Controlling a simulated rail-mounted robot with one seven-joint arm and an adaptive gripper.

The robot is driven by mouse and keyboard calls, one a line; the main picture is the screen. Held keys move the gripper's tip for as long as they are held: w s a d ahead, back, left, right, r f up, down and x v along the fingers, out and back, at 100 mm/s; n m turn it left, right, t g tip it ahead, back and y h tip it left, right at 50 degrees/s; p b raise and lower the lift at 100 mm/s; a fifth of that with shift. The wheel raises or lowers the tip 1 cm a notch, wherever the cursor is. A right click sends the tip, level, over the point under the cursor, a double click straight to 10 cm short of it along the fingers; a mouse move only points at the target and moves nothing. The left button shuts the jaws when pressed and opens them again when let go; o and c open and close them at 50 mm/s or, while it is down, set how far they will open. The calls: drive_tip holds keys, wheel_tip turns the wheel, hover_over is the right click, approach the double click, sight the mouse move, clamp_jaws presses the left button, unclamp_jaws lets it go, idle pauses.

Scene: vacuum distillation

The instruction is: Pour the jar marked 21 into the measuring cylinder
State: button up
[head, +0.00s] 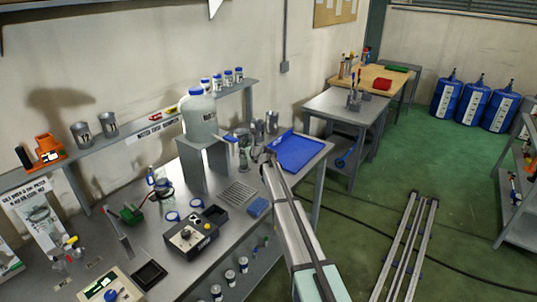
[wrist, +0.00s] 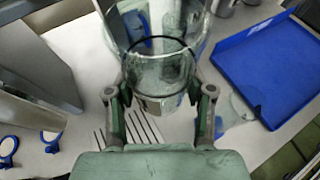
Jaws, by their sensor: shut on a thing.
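My gripper (wrist: 160,92) is shut on a clear glass jar (wrist: 158,72), with one finger on each side of it. A label shows low on the jar, but I cannot read a number on it. A larger clear glass vessel (wrist: 190,22) shows just beyond the jar's rim and overlaps it in the wrist view; I cannot tell whether they touch or whether it is the measuring cylinder. In the head view my gripper (head: 262,158) is small, over the bench near the blue tray, and the glass beside it is hard to separate. The level inside the jar is unclear.
A blue tray (wrist: 268,62) lies right of the jar; it also shows in the head view (head: 300,150). A large white-labelled bottle with a tap (head: 199,117) stands on a metal stand (head: 204,160) left of my gripper. Metal cans (head: 271,122) stand behind. A slotted grille (head: 238,193) lies in front.

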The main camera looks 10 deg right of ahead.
drive_tip(key=s+d+r+b, duration=0.1)
drive_tip(key=s+d+r, duration=0.1)
drive_tip(key=s+d, duration=0.9)
drive_tip(key=s+a+f+n+g+y+b, duration=0.1)
drive_tip(key=s+a+f+n+g+y, duration=0.15)
drive_tip(key=s, duration=0.55)
drive_tip(key=s+a+f+n+g+y+b, duration=0.1)
drive_tip(key=s+a+f+n+y, duration=0.15)
drive_tip(key=s, duration=0.65)
drive_tip(key=s+d+f+n+y+b, duration=0.1)
drive_tip(key=s+d+f+b, duration=0.1)
drive_tip(key=s, duration=0.9)
drive_tip(key=s+d+f+n+g+y+b, duration=0.1)
drive_tip(key=s+d+f+b, duration=0.2)
drive_tip(key=s, duration=0.8)
wheel_tip(320, 180, down, 2)
drive_tip(key=shift+s+f+b, duration=0.2)
drive_tip(key=shift+s+b, duration=0.1)
drive_tip(key=shift+b, duration=0.9)
drive_tip(key=shift+g, duration=0.25)
